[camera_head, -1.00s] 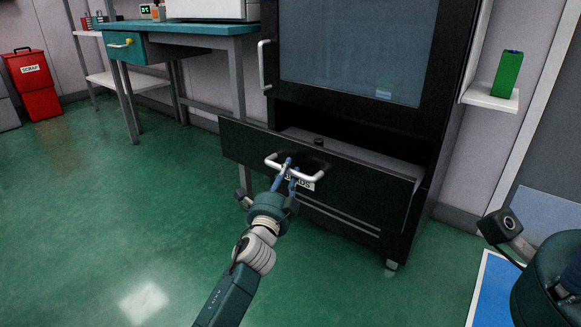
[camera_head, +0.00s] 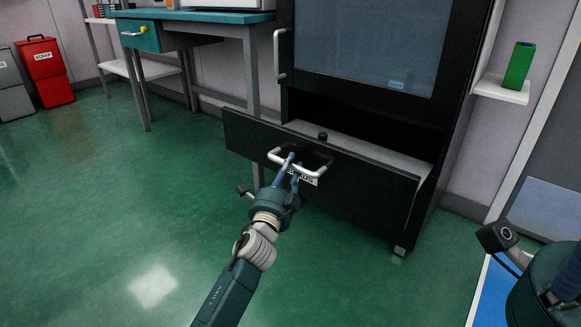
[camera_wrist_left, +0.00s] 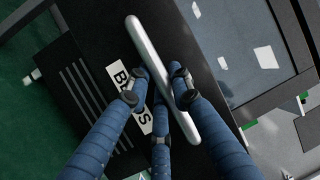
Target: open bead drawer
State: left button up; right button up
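The bead drawer (camera_head: 355,185) is a wide black front low on the dark cabinet, pulled out with a gap behind its top edge. A silver bar handle (camera_head: 315,171) is on its front, and it crosses the left wrist view (camera_wrist_left: 149,52). A white label (camera_head: 310,181), partly hidden by my fingers, reads BEADS. My left gripper (camera_head: 289,166) has its blue fingers closed around the handle, on both sides of the bar. My right gripper (camera_head: 568,282) shows only in part at the lower right; its fingertips are hidden.
The black cabinet (camera_head: 440,120) has a glass door (camera_head: 360,40) above the drawer. A teal workbench (camera_head: 200,15) stands to the left. A red scrap bin (camera_head: 45,70) is at the far left. A green box (camera_head: 518,66) sits on a wall shelf. The green floor (camera_head: 110,200) in front is clear.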

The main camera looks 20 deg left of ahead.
pick_arm(q)
jog(key=shift+o, duration=0.5)
jog(key=s+f, duration=0.2)
jog(key=s, duration=0.9)
jog(key=shift+s+d, duration=0.3)
jog(key=shift+s, duration=0.1)
